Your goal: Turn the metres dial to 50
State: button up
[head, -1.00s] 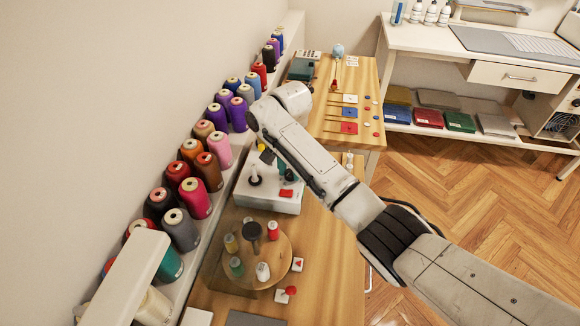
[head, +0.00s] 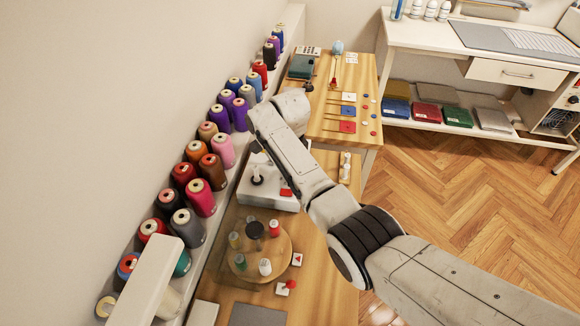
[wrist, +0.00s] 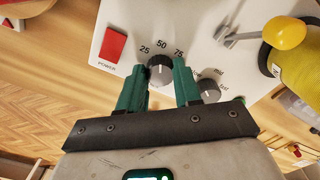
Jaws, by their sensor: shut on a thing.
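The metres dial (wrist: 160,73) is a dark round knob on a white machine panel (wrist: 205,20), with 25, 50 and 75 printed around it in the wrist view. My gripper (wrist: 158,78) has its two green fingers on either side of the knob and is shut on it. A pale mark shows on the knob, roughly towards 50, but I cannot read its exact setting. In the head view the white machine (head: 268,190) stands on the wooden table, and my arm hides the gripper and dial.
A red power switch (wrist: 112,43) is left of the dial, and a second dark knob (wrist: 208,90) is close on the right. A metal lever with a yellow ball (wrist: 285,33) is further right. A round spool stand (head: 280,262) is in front of the machine.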

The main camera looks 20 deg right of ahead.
jog(key=shift+m, duration=0.3)
jog(key=o, duration=1)
jog(key=shift+o, duration=0.2)
notch_tip(320, 180, up, 11)
jog(key=shift+b, duration=0.35)
jog(key=shift+f, duration=0.1)
